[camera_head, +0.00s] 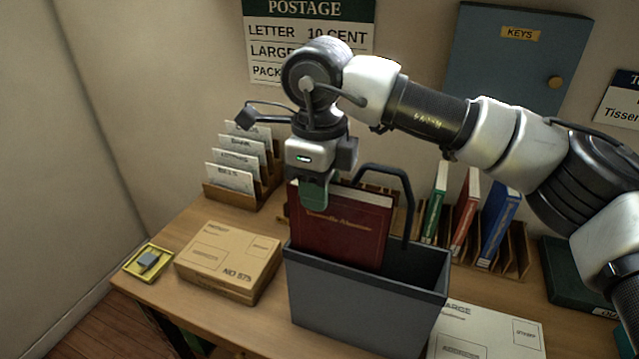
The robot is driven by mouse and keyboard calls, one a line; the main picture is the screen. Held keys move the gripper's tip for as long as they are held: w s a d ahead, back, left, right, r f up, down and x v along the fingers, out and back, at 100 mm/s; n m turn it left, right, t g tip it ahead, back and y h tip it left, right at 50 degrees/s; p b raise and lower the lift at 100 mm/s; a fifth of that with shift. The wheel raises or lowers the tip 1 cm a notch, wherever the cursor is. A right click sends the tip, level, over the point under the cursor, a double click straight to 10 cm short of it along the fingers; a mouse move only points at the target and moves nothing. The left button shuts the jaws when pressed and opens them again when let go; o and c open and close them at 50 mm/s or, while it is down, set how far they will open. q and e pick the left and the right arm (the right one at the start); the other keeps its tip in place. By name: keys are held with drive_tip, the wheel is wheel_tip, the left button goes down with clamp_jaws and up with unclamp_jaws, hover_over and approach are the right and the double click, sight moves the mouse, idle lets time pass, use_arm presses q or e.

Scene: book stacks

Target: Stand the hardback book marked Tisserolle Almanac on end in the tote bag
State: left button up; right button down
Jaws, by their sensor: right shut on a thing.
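The dark red hardback book (345,228), with gold lettering that reads like Tisserolle Almanac, is upright with its lower part inside the grey tote bag (345,305). The bag stands open on the wooden desk, and one dark handle rises behind the book. My right gripper (314,192) points down from above and is shut on the book's top edge near its left corner. The bag's front wall hides the book's bottom edge, so I cannot tell whether it touches the bag's floor. My left gripper is not in view.
A cardboard parcel (228,262) lies left of the bag, with a small yellow tray (149,262) beyond it. A letter rack (240,170) stands behind. Several upright books, including a blue one (499,228), stand back right. A white parcel (487,335) lies at front right.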

sight(320, 235)
drive_tip(key=shift+f, duration=0.3)
drive_tip(key=shift+f+b, duration=1.4)
drive_tip(key=shift+f, duration=0.15)
drive_tip(key=shift+f+b, duration=1.15)
drive_tip(key=shift+f, duration=0.2)
drive_tip(key=shift+f, duration=0.15)
drive_tip(key=shift+f+b, duration=1.25)
drive_tip(key=shift+f, duration=0.1)
